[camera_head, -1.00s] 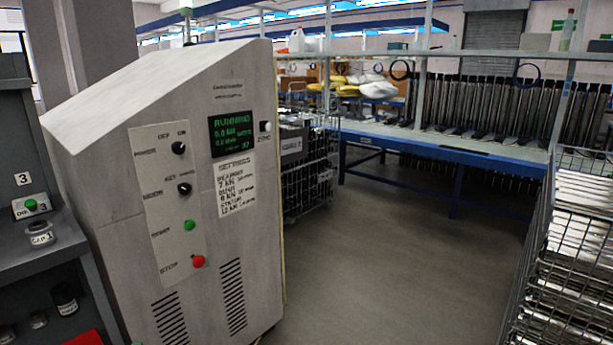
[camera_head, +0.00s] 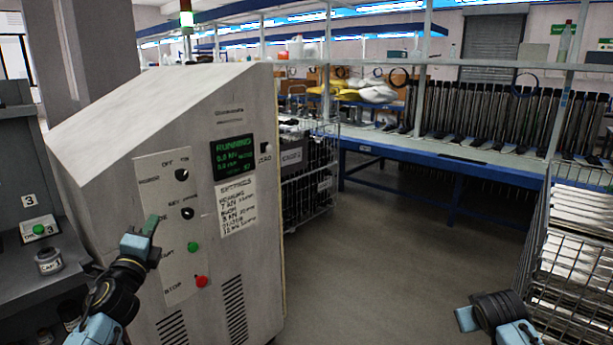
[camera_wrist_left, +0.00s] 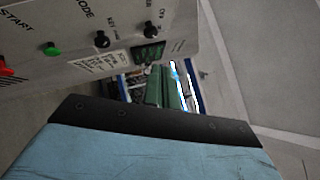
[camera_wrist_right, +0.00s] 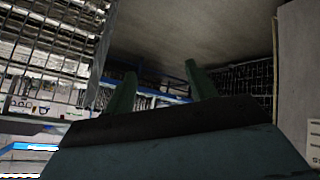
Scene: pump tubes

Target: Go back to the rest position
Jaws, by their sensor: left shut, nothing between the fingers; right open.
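My left gripper (camera_head: 152,224) is raised in front of the grey control cabinet (camera_head: 110,125), near its panel. Its green fingers (camera_wrist_left: 163,88) are closed together with nothing between them in the left wrist view. I cannot tell whether it touches the panel. My right gripper (camera_head: 465,318) is low at the right in the head view, beside the wire cage. The right wrist view shows its two green fingers (camera_wrist_right: 163,88) spread apart and empty. The cabinet's display (camera_head: 233,157) reads RUNNING in green. Its green button (camera_head: 193,247) and red button (camera_head: 201,281) are both visible.
A wire cage of metal parts (camera_head: 570,270) stands close at the right. A blue-framed bench (camera_head: 440,158) holds a row of dark tubes behind. A grey workstation (camera_head: 45,285) is at the left. The floor (camera_head: 370,250) in the middle is clear.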

